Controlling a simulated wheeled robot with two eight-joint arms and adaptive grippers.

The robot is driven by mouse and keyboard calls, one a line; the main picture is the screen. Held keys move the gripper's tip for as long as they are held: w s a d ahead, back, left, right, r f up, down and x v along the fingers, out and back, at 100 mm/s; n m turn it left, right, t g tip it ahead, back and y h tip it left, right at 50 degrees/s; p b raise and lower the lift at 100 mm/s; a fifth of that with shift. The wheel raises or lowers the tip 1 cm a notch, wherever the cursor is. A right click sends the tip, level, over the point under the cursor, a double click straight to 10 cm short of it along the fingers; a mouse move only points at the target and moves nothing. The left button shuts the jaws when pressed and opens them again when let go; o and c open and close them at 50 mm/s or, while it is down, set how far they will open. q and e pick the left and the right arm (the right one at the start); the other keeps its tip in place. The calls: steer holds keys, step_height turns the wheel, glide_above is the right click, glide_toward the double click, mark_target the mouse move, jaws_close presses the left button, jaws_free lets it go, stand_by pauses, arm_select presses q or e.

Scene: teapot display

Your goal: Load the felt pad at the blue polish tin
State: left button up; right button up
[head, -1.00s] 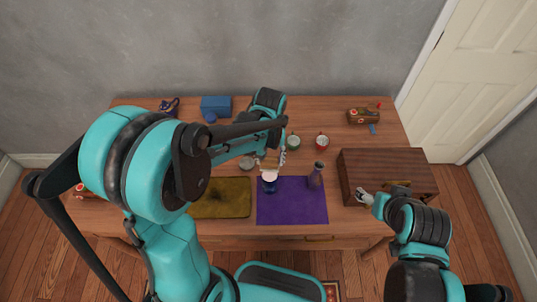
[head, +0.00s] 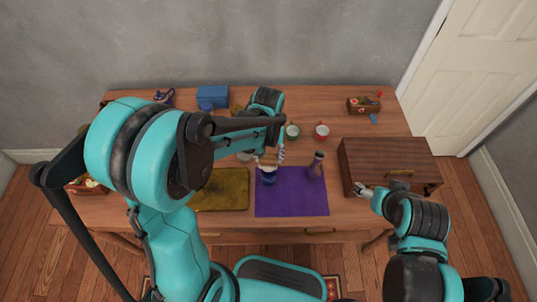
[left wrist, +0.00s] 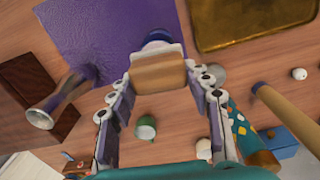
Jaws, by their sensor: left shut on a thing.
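My left gripper (left wrist: 160,90) is shut on a wooden block (left wrist: 158,74), which seems to be the back of the felt pad; it also shows in the head view (head: 268,157). The felt face is hidden. A blue round pot with a pale rim, apparently the blue polish tin (head: 268,178), stands on the purple cloth (head: 290,204). It also shows just beyond the block in the left wrist view (left wrist: 157,36). The block is at its top; I cannot tell whether they touch. My right gripper (head: 362,190) is by the wooden drawer box, its jaws unclear.
The wooden drawer box (head: 390,160) is at right, a dark yellow tray (head: 222,190) at left.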

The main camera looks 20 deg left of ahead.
mark_target(268, 155)
arm_select(q)
steer(key=shift+f+b, duration=0.45)
steer(key=shift+f, duration=0.05)
stand_by(1.5)
steer(key=shift+r, duration=0.1)
step_height(268, 155, up, 7)
steer(key=p, duration=0.5)
steer(key=shift+s, duration=0.1)
stand_by(0.6)
